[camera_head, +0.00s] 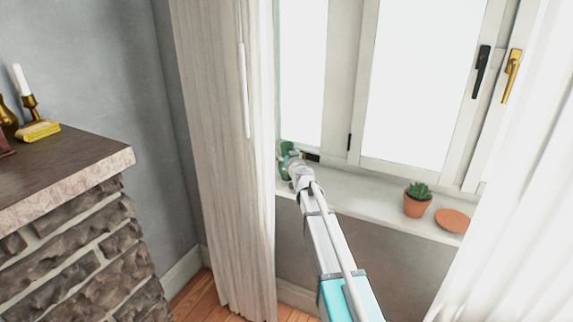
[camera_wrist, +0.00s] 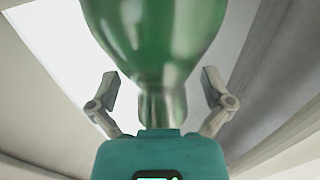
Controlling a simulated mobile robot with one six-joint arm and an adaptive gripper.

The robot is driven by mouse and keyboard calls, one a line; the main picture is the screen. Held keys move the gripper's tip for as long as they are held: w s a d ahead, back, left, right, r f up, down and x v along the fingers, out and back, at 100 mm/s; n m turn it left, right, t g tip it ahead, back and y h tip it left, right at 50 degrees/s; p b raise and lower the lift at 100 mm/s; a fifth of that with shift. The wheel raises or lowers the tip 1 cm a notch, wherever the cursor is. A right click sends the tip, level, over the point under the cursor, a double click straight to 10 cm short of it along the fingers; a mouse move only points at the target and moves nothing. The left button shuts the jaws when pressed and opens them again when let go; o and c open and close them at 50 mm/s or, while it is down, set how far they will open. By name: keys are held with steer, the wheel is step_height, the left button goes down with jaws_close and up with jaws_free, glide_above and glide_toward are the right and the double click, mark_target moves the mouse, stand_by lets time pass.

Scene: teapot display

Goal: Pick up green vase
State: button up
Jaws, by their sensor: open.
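The green vase (camera_wrist: 155,45) fills the upper middle of the wrist view, glossy and narrowing downward. My gripper (camera_wrist: 160,90) is open, with one finger on each side of the vase's lower part. Gaps show between the fingers and the vase in this view. In the head view, a small part of the green vase (camera_head: 286,150) shows at the left end of the windowsill, beside the curtain. My gripper (camera_head: 295,158) is there and hides most of it.
The white windowsill (camera_head: 358,197) holds a potted succulent (camera_head: 417,199) and a terracotta saucer (camera_head: 452,220) to the right. A pale curtain (camera_head: 222,130) hangs close left of my gripper. A stone mantel (camera_head: 65,175) stands at the left. The window is behind.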

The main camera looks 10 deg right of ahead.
steer(key=shift+c, duration=0.3)
steer(key=c, duration=1.3)
steer(key=shift+r, duration=0.15)
step_height(320, 180, up, 3)
steer(key=p, duration=0.3)
steer(key=shift+f, duration=0.2)
steer(key=s+r+p, duration=0.3)
steer(key=s, duration=0.1)
steer(key=s+r+p, duration=0.3)
steer(key=s, duration=0.2)
steer(key=s+r+p, duration=0.4)
steer(key=s, duration=0.1)
steer(key=shift+d, duration=0.3)
